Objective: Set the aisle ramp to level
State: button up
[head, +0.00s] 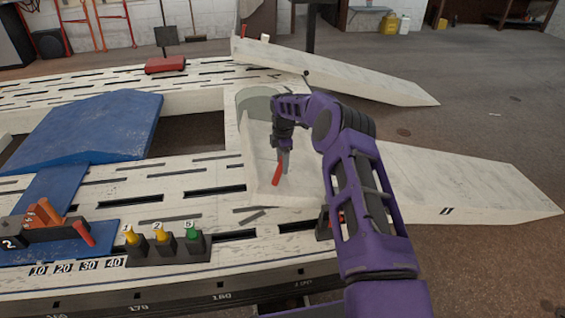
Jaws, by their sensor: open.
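A white ramp (470,182) with a small dark double mark slopes to the floor at the right of the frame bench. A second white ramp (345,72) lies behind it. I cannot tell from a label which is the aisle ramp. My gripper (284,160) points down over a pale block-like panel (258,186) on the bench. It is open, close to a short red lever (277,174); whether they touch is unclear. Another red part (323,224) shows low beside my purple arm, which hides most of it and part of the near ramp.
Front left holds a lever box (42,228) with orange and red levers, and a dark box (165,246) with yellow and green knobs. A blue platform (92,128) and a red block (165,65) sit farther back. Floor at right is clear.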

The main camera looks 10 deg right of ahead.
grip_shut()
jog(key=shift+r, duration=0.1)
dwell(1.2)
